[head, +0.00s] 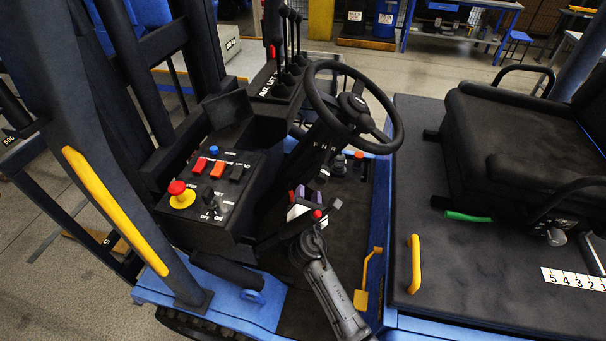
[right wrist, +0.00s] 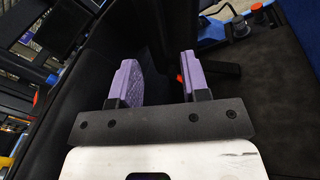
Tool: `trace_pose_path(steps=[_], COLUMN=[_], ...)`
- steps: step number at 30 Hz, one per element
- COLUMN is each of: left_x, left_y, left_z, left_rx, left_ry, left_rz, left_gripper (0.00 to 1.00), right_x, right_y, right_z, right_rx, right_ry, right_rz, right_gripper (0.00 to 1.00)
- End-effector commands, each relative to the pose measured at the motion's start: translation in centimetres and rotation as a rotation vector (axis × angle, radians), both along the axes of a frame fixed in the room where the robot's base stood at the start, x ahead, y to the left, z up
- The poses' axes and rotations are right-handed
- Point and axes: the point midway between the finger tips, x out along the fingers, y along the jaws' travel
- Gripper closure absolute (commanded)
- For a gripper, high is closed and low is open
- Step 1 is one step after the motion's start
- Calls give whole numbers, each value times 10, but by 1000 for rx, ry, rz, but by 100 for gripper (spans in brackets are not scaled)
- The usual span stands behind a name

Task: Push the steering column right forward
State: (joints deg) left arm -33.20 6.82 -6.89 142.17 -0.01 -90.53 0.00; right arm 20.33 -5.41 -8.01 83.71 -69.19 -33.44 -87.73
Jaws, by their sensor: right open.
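The steering column (head: 325,140) is black, marked F N R, and leans up to a black steering wheel (head: 319,92) in the middle of the head view. My right gripper (head: 299,204) is low beside the column's lower part, below the wheel. Its purple fingers are apart, with nothing visible held between them. In the right wrist view the open gripper (right wrist: 158,76) has a dark upright bar (right wrist: 180,30), likely the column, just beyond its fingers. I cannot tell whether they touch. My left gripper is out of view.
A control console (head: 215,180) with a red stop button (head: 177,188) stands left of the column. Black levers (head: 284,50) rise behind it. A black seat (head: 500,130) and yellow handle (head: 414,264) are on the right. A yellow pedal (head: 362,298) is near the floor.

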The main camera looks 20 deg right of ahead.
Motion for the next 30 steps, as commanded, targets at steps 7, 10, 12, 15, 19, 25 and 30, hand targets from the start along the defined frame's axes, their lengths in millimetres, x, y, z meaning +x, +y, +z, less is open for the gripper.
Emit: trace_pose_path(steps=[7, 10, 12, 15, 19, 25, 30], left_x=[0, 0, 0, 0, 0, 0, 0], left_y=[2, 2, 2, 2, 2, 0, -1], left_z=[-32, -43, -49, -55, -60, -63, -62], left_rx=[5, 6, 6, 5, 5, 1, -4], left_ry=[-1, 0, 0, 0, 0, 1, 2], left_rz=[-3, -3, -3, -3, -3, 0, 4], left_gripper=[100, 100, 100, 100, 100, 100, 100], right_x=[46, 60, 69, 78, 86, 91, 91], right_y=[-18, -24, -28, -32, -35, -37, -37], right_z=[-5, -5, -4, -4, -2, -1, 0], right_rx=[2, 1, 2, 3, 1, 2, 2], right_ry=[-2, -2, -2, -1, 0, 0, 0], right_rz=[-2, -2, -2, -2, -1, -1, -1], right_gripper=[58, 58, 58, 58, 58, 58, 58])
